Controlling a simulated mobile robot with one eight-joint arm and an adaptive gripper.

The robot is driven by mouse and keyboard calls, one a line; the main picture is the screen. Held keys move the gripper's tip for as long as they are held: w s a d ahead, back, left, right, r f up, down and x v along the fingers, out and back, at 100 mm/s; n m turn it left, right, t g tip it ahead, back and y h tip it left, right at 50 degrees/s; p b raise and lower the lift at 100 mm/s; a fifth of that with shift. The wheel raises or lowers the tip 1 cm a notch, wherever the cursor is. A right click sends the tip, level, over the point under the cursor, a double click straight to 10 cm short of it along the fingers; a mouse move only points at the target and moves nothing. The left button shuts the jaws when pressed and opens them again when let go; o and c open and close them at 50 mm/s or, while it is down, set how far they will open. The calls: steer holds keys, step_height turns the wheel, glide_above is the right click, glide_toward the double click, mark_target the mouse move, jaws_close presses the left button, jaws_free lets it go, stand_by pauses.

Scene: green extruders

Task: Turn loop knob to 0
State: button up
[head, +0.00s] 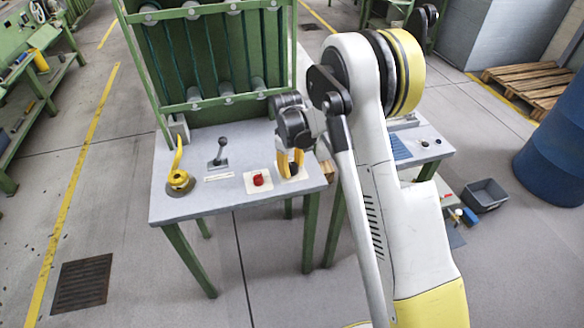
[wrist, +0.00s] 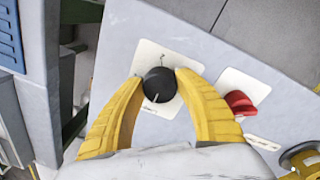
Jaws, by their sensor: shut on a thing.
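The loop knob is a round black knob (wrist: 159,84) on a white plate (wrist: 148,58) with small marks, seen in the wrist view. A thin pale line on the knob points toward the lower side of the wrist picture. My gripper (wrist: 158,80) has its two yellow fingers on either side of the knob, the tips closed against it. In the head view the knob (head: 292,168) is small and partly covered by my yellow fingers (head: 290,162) at the right end of the table. The plate's marks are too small to read.
A red knob (head: 258,180) on its own plate sits left of my gripper. A grey lever (head: 220,152) and a yellow handle (head: 178,165) stand farther left on the table (head: 205,203). A green frame (head: 205,104) rises behind. A second table (head: 432,150) stands to the right.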

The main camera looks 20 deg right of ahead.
mark_target(290, 168)
stand_by(0.5)
steer(key=o, duration=1.2)
steer(key=r, duration=1.2)
steer(key=shift+s+a, duration=0.25)
steer(key=shift+a, duration=0.15)
steer(key=s+r+m+t, duration=0.2)
steer(key=s+r, duration=0.5)
steer(key=r, duration=0.1)
steer(key=s+r+m+t, duration=0.1)
steer(key=s, duration=0.6)
steer(key=s+r+m+t, duration=0.1)
steer(key=s+m+t, duration=0.1)
steer(key=s, duration=0.5)
steer(key=s+r+m+t, duration=0.1)
steer(key=s+r, duration=0.1)
steer(key=s, duration=0.6)
steer(key=shift+d+m+t+y, duration=0.3)
steer(key=shift+d+m+t, duration=0.05)
steer(key=shift+m+t, duration=0.05)
